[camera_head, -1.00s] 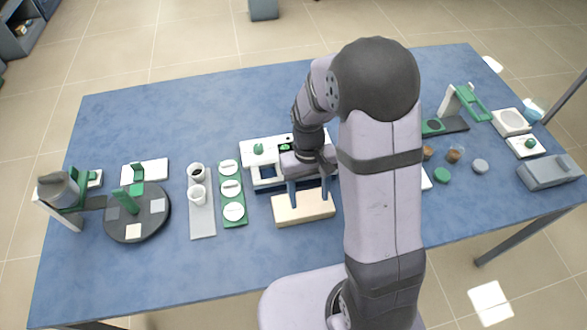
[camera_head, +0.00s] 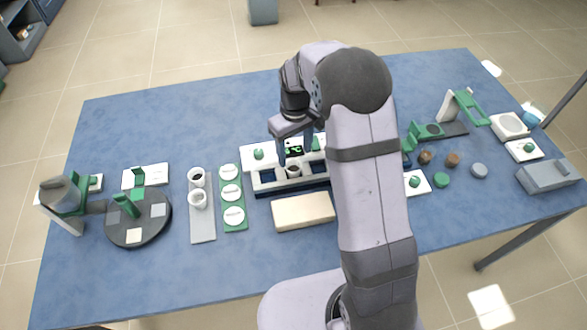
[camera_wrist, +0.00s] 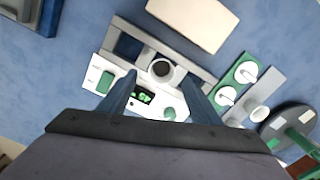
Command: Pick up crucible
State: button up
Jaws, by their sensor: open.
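A white crucible (camera_head: 293,171) with a dark inside sits in the middle compartment of a white and dark-blue furnace unit (camera_head: 262,189). It also shows in the wrist view (camera_wrist: 161,71), between the fingertips in the picture. My gripper (camera_head: 296,150) is open and empty, above the back of the unit near its green display. In the wrist view my gripper (camera_wrist: 160,80) has its two blue fingers apart, one on each side of the crucible. Its height above the crucible is hard to tell.
A beige block (camera_head: 303,211) lies in front of the unit. A green plate (camera_head: 233,226) with white discs and a dark round turntable (camera_head: 137,224) are to the left. Small jars and a grey box (camera_head: 549,176) are at the right. The back left table is clear.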

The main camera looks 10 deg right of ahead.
aim_at(294, 163)
jog(key=shift+s+a+f+p, duration=0.1)
jog(key=shift+a+f+p, duration=0.05)
jog(key=shift+f+p, duration=1.15)
jog(key=shift+f, duration=1.35)
jog(key=c, duration=1.1)
